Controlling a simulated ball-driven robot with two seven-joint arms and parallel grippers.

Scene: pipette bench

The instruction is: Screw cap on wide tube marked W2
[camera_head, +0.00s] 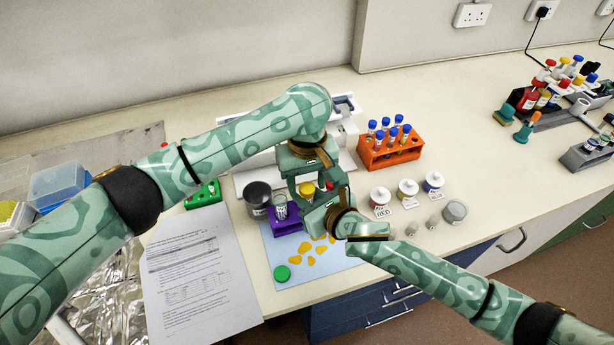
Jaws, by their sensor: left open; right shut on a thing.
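A yellow cap (306,189) shows between my two grippers, and what is under it is mostly hidden. My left gripper (308,184) points down from above, open, with its fingers on either side of the yellow cap. My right gripper (312,212) reaches in from the right just below it and is shut, seemingly on the tube under the cap; the grip itself is hidden. A clear wide tube (280,208) with no cap stands in the purple rack (284,228), left of my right gripper. No W2 mark can be read.
A green cap (282,273) and several yellow pieces (308,260) lie on the pale blue mat (335,262). A dark cup (257,198) stands left of the purple rack. An orange rack (391,152) of blue-capped tubes and several small jars (408,190) stand right. Printed paper (198,275) lies left.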

